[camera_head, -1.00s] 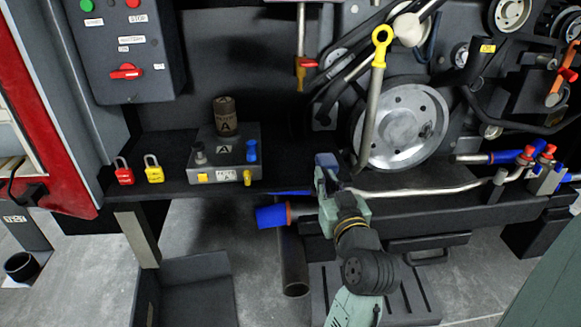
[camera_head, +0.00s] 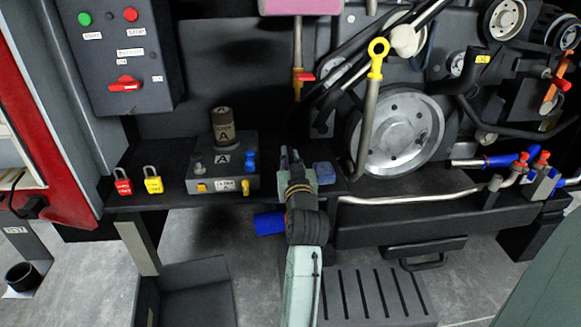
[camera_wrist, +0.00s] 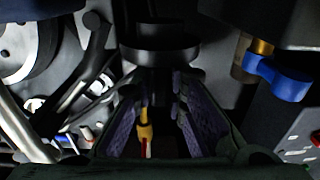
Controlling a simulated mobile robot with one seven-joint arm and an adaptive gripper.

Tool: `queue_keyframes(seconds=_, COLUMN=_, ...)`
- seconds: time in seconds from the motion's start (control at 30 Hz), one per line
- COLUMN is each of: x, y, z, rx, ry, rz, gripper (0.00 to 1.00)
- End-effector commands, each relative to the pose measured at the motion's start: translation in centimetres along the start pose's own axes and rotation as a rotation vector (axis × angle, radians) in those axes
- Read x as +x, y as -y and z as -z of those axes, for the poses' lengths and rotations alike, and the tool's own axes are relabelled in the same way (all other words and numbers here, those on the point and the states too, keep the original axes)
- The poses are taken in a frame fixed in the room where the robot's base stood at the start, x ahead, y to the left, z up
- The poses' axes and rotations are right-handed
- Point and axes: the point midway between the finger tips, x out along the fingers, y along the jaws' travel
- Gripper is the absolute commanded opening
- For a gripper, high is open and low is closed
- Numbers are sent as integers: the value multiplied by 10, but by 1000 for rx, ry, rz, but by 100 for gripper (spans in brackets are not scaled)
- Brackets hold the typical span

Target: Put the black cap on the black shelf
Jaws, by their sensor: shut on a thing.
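The black cap (camera_wrist: 160,55) shows in the wrist view as a dark round piece with a wide rim, held at the fingertips. My gripper (camera_wrist: 162,95) is shut on it, with purple pads on both sides. In the head view my gripper (camera_head: 291,152) is over the right part of the black shelf (camera_head: 180,201), right of the grey box marked A. The cap is hidden there behind the gripper. I cannot tell whether the cap touches the shelf.
The grey box (camera_head: 222,165) with a brown cylinder on top stands left of my gripper. A blue block (camera_head: 323,173) is close on its right. Red (camera_head: 122,181) and yellow (camera_head: 153,180) padlocks are at left. A large pulley (camera_head: 395,132) and pipes are at right.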

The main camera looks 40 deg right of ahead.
Motion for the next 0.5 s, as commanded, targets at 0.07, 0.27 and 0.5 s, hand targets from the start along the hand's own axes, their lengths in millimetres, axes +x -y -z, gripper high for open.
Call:
queue_keyframes(seconds=0.07, x=0, y=0, z=-11, rx=2, ry=6, rz=-1, gripper=0)
queue_keyframes(seconds=0.27, x=0, y=0, z=-34, rx=2, ry=3, rz=-1, gripper=0)
queue_keyframes(seconds=0.5, x=0, y=0, z=-34, rx=1, ry=1, rz=0, gripper=0)
